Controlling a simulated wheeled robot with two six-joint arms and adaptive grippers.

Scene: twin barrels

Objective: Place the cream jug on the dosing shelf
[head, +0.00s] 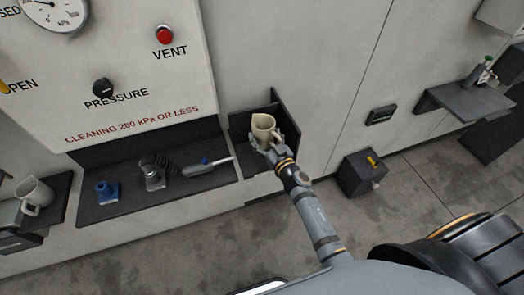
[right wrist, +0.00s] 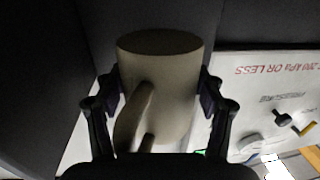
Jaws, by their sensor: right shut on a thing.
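The cream jug (head: 263,126) is held by my right gripper (head: 268,143), whose fingers are shut on its sides. The jug looks roughly upright, over or in front of a small dark walled shelf (head: 239,125) on the wall. I cannot tell whether its base touches this shelf, and no label names it as the dosing shelf. In the right wrist view the jug (right wrist: 175,75) sits between the two fingers (right wrist: 162,95), its handle towards the camera. My left gripper is not in view.
A long dark shelf (head: 105,210) at left bears a blue fitting (head: 107,192), a metal fitting (head: 153,173) and a nozzle tool (head: 205,168). Another pale jug (head: 36,192) stands far left. A dark box (head: 363,175) is low at right. A shelf (head: 465,101) holds a bottle.

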